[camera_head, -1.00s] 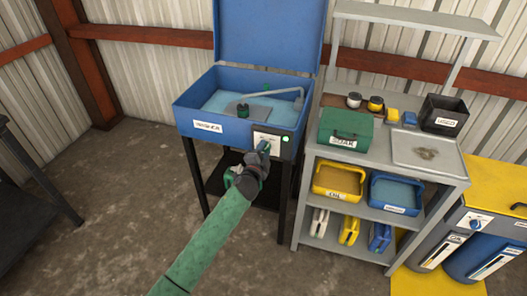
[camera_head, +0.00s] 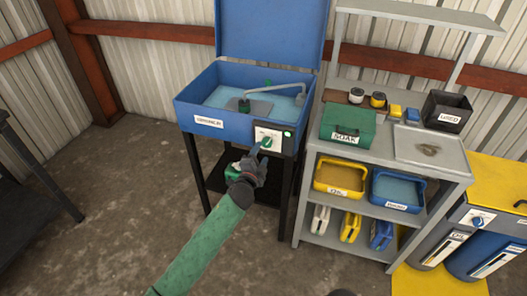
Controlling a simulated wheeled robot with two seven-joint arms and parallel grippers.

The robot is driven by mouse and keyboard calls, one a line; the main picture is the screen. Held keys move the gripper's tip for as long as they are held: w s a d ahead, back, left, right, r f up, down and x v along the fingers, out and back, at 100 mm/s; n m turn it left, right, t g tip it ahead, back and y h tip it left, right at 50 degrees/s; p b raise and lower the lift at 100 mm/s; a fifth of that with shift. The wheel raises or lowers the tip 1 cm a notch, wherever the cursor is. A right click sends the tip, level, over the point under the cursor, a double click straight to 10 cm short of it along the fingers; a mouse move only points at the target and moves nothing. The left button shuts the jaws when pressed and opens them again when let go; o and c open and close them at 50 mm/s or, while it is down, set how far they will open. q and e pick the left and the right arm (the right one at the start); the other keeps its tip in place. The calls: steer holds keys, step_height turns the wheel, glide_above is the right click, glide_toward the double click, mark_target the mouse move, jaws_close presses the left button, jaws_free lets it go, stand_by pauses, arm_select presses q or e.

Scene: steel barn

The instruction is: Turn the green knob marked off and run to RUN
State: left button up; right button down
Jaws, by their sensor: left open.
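The blue washer cabinet (camera_head: 200,123) stands open on dark legs, its lid raised. On its front right is a white panel (camera_head: 261,132) with the green knob (camera_head: 267,143). The knob is uncovered, but its marks are too small to read. A green light (camera_head: 287,134) glows right of the panel. My left gripper (camera_head: 257,157) is open and empty just below and left of the knob, apparently apart from it.
A grey shelf unit (camera_head: 312,150) stands close on the right, with a green SOAK box (camera_head: 346,127), a yellow bin (camera_head: 340,178) and a blue bin (camera_head: 397,190). A yellow-topped cabinet (camera_head: 495,182) is further right.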

arm_select(q)
steer(key=shift+v, duration=1.25)
arm_select(e)
steer(key=shift+s+d+r, duration=0.1)
steer(key=shift+s+r, duration=0.1)
steer(key=shift+r, duration=0.4)
steer(key=shift+s+r, duration=0.15)
steer(key=shift+r, duration=0.45)
arm_select(q)
steer(key=s+a+f+n+g+y, duration=0.2)
steer(key=s+a+n+g+y, duration=0.45)
steer(key=s+a+n, duration=0.35)
steer(key=s+a+f+n+g+h, duration=0.1)
steer(key=s+f+g, duration=0.3)
steer(key=s, duration=1.4)
steer(key=s+a+f+n+g+h, duration=0.1)
steer(key=s+f+n+g, duration=0.3)
steer(key=s+f, duration=0.5)
steer(key=s+a+g, duration=0.1)
steer(key=s, duration=0.8)
steer(key=shift+f+n, duration=0.25)
steer(key=shift+n, duration=0.05)
arm_select(e)
steer(key=shift+w, duration=0.1)
